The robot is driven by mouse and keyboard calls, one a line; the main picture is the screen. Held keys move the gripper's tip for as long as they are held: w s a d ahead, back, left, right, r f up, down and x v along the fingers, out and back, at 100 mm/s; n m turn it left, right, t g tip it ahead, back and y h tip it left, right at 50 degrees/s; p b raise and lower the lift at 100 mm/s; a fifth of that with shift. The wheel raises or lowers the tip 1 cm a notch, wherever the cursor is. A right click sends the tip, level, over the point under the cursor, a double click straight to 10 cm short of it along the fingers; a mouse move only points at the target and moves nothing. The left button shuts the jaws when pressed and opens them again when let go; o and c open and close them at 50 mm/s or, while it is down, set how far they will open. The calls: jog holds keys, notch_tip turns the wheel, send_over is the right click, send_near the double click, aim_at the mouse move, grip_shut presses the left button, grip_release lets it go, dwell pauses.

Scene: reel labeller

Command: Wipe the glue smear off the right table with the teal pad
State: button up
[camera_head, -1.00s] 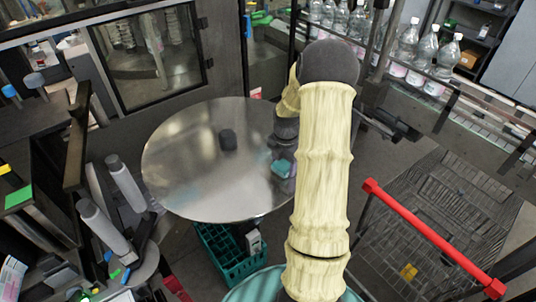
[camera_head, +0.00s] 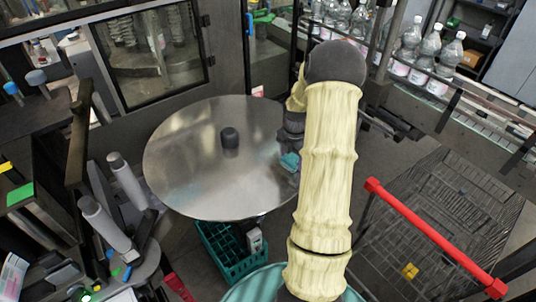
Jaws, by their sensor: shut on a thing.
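The teal pad (camera_head: 289,161) is at the right part of the round metal table (camera_head: 190,175), close to its edge. My gripper (camera_head: 290,150) points down over it and is shut on the pad. The fingers are small and partly hidden by my arm. The pad seems to be on or just above the table top; I cannot tell which. I cannot make out the glue smear for certain; the arm and reflections cover part of that side.
A dark knob (camera_head: 229,138) stands at the middle of the table. A green crate (camera_head: 232,252) sits below its front edge. A cart with a red handle (camera_head: 430,235) is at right. Bottles (camera_head: 425,55) line a conveyor at the back. Grey rollers (camera_head: 105,220) stand at left.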

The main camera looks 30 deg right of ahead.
aim_at(269, 178)
jog(key=shift+s+a, duration=0.15)
jog(key=shift+a, duration=0.4)
jog(key=shift+s+a+b, duration=0.15)
jog(key=shift+a+b, duration=0.05)
jog(key=shift+a, duration=2.05)
jog(key=shift+s+a+b, duration=0.15)
jog(key=shift+a+b, duration=0.05)
jog(key=shift+a, duration=2)
jog(key=r, duration=0.1)
jog(key=r+p, duration=0.1)
jog(key=p, duration=0.1)
jog(key=shift+w+r, duration=0.25)
jog(key=shift+r, duration=0.15)
jog(key=shift+s+d+r+p, duration=0.1)
jog(key=shift+s+r+p, duration=0.1)
jog(key=shift+r+p, duration=0.4)
jog(key=shift+s+d+r+p, duration=0.1)
jog(key=shift+s+r+p, duration=0.1)
jog(key=shift+r+p, duration=0.35)
jog(key=shift+w+a+r+p, duration=0.15)
jog(key=shift+r+p, duration=0.45)
jog(key=shift+r, duration=0.15)
jog(key=shift+r+p, duration=0.7)
jog(key=shift+r, duration=0.1)
jog(key=shift+w, duration=0.15)
